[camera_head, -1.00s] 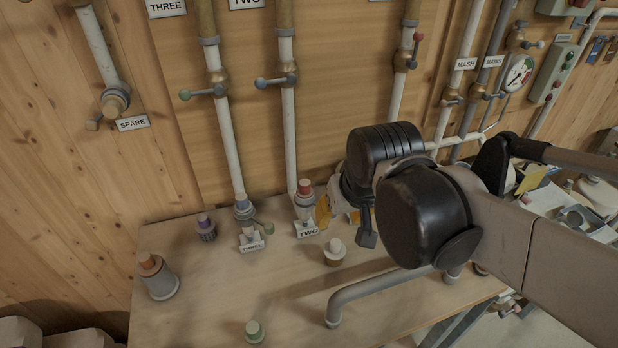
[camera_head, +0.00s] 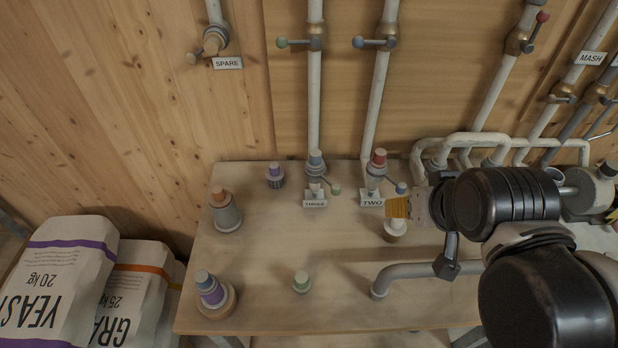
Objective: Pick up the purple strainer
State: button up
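The purple strainer (camera_head: 275,177) looks to be the small piece with a purple top and a dark, mesh-like body. It stands upright near the back edge of the table, left of the THREE label. My gripper (camera_head: 398,207) points left, with an orange-yellow fingertip part showing above the table's right half. It is well to the right of the strainer and apart from it. It appears seen from the side, so its opening is hidden. I see nothing held in it.
The table (camera_head: 250,255) also bears an orange-topped cylinder (camera_head: 226,212), a blue-topped piece with a purple band (camera_head: 214,293), a green-topped piece (camera_head: 301,282), and a white-topped piece (camera_head: 395,229) by my gripper. Pipe outlets THREE (camera_head: 316,166) and TWO (camera_head: 377,170) stand at the back.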

aim_at(276, 175)
jog(key=z, duration=1.45)
jog(key=u, duration=2.2)
jog(key=i+j, duration=0.1)
jog(key=j, duration=0.6)
jog(key=i, duration=0.05)
